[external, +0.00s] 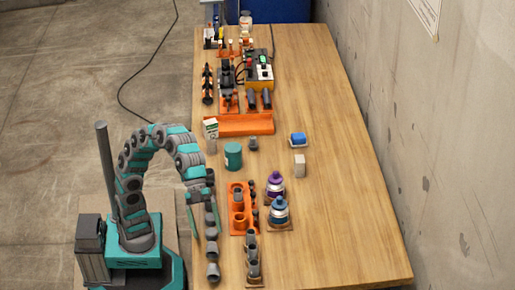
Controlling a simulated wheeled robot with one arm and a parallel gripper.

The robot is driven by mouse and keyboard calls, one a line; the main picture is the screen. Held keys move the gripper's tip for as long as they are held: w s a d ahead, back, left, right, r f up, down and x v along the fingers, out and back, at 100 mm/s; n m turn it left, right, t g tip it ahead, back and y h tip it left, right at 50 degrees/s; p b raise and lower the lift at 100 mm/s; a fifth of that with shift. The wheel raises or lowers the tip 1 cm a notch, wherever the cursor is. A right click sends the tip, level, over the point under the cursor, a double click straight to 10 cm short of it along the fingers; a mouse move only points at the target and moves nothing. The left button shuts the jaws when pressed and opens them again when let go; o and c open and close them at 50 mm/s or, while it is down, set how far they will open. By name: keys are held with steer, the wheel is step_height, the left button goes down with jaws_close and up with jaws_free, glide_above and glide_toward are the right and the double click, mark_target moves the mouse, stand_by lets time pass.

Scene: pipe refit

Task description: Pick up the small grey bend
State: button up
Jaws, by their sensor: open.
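Several grey pipe fittings (212,270) stand in a row along the near left edge of the table. More grey fittings sit in a holder (253,283) to the right of that row, and a small grey piece (253,144) stands farther back beside a teal cup. At this size I cannot tell which grey piece is the small bend. My gripper (204,231) points down over the row at the left edge, its teal fingers apart. It appears empty. The arm and fingers partly hide the row, and I cannot tell the gripper's height above it.
An orange holder (237,222) and purple-capped and blue-capped bottles (274,187) (279,212) stand right of the row. An orange tray (240,124) and tools lie farther back. The table's right side is clear.

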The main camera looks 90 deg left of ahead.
mark_target(210, 242)
steer(key=shift+b+x, duration=0.4)
steer(key=shift+x, duration=3.5)
steer(key=shift+d+r, duration=0.1)
jaws_close()
